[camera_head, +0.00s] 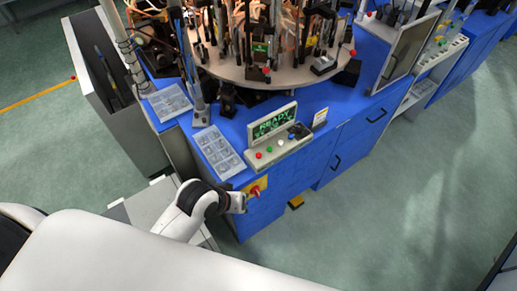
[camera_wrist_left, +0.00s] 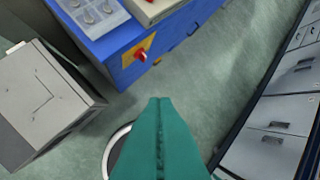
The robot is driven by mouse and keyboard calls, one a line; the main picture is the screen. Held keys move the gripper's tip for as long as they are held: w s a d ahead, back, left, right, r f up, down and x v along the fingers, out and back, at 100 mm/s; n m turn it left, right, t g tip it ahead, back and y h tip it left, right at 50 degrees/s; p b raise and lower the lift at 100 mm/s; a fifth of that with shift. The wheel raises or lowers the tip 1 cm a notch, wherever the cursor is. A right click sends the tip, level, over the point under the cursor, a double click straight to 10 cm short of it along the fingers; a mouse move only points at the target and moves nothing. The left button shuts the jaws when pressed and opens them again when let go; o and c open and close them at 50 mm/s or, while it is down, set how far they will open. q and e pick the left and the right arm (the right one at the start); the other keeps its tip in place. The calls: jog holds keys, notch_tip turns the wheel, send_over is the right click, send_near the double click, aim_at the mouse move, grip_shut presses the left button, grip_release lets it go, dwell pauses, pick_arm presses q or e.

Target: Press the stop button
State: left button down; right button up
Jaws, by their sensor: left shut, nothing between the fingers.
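A control panel (camera_head: 280,145) with a green "READY" display (camera_head: 272,123) stands on the blue workbench. Along its front are a red button (camera_head: 258,155), a green button (camera_head: 269,149) and a white button (camera_head: 281,142); none carries a legible label. A red rotary knob (camera_head: 257,190) on a yellow plate sits on the bench's front side; it also shows in the left wrist view (camera_wrist_left: 140,56). My left gripper (camera_head: 240,203) is beside this plate, below the panel. Its teal fingers (camera_wrist_left: 159,101) are shut and empty, apart from the knob. My right gripper is out of view.
A compartment tray (camera_head: 218,152) lies left of the panel, and another tray (camera_head: 169,102) farther back. A round turntable (camera_head: 275,70) crowded with fixtures stands behind. Grey drawer cabinets (camera_wrist_left: 275,130) show at right in the wrist view. The floor (camera_head: 380,210) right of the bench is clear.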

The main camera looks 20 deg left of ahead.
pick_arm(q)
jog(key=w+d+n+h, duration=0.1)
jog(key=w+d+n, duration=0.25)
jog(key=w, duration=0.25)
jog(key=n+t+h, duration=0.1)
jog(key=n+t, duration=0.2)
jog(key=n, duration=1.2)
send_over(259, 155)
jog(key=a, duration=0.1)
jog(key=f, duration=0.1)
jog(key=shift+s+f, duration=0.1)
jog(key=shift+s, duration=0.4)
jog(key=shift+f, duration=0.1)
notch_tip(259, 155, down, 7)
jog(key=b, duration=0.7)
jog(key=shift+b, duration=0.3)
jog(key=shift+d+f, duration=0.1)
jog(key=shift+f, duration=0.75)
jog(key=shift+f, duration=0.1)
